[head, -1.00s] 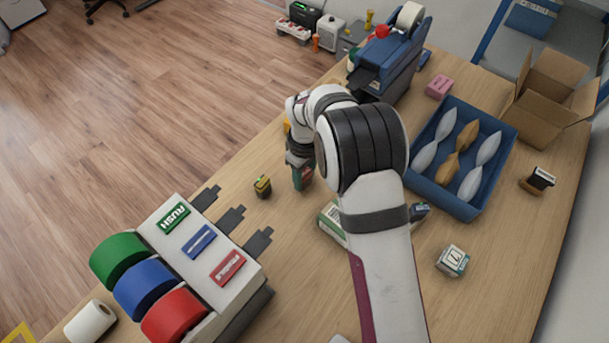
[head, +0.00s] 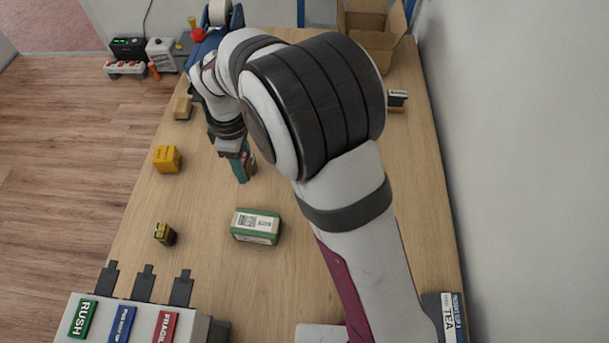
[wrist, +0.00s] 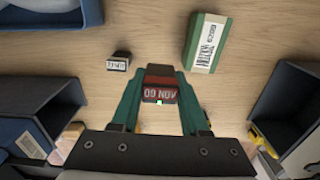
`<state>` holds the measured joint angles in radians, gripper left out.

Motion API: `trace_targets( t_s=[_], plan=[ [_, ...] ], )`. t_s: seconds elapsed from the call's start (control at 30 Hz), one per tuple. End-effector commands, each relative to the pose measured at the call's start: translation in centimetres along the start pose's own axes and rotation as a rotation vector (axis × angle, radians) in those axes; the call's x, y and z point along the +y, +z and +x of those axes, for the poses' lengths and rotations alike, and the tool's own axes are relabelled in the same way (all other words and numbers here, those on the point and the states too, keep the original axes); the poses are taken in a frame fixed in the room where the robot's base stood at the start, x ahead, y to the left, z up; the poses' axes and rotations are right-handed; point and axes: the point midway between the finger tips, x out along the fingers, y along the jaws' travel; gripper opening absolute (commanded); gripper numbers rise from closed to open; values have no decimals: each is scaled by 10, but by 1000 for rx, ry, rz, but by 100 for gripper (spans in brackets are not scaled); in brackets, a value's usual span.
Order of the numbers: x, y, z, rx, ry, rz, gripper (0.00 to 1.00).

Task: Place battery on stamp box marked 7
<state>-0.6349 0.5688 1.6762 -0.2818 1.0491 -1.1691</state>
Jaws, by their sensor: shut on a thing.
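My gripper (wrist: 160,105) has green fingers shut on a small red-and-black block (wrist: 160,92). The block's pale printed face reads something like "09 NOV". I cannot tell whether it is the battery. In the head view my gripper (head: 243,172) holds it above the wooden counter, behind a green box with a white label (head: 256,226). A green box with a white label also shows in the wrist view (wrist: 205,43). No box marked 7 is readable now; my arm hides much of the right side.
A RUSH-labelled dispenser (head: 85,318) is at the front left. A dark stamp-like item (head: 397,100) and an open carton (head: 372,30) are at the back right. Bare counter surrounds the green box.

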Motion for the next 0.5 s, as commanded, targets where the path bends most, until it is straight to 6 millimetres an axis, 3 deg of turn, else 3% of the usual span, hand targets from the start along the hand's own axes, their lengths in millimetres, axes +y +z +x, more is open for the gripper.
trace_targets(
  t_s=[0.17, 0.27, 0.37, 0.5],
  plan=[
    [20, 53, -9, 1, 2, 5, 0],
    [30, 102, -15, 1, 2, 1, 0],
    [34, 160, -23, 1, 2, -2, 0],
    [19, 249, -32, 1, 2, -13, 0]
  ],
)
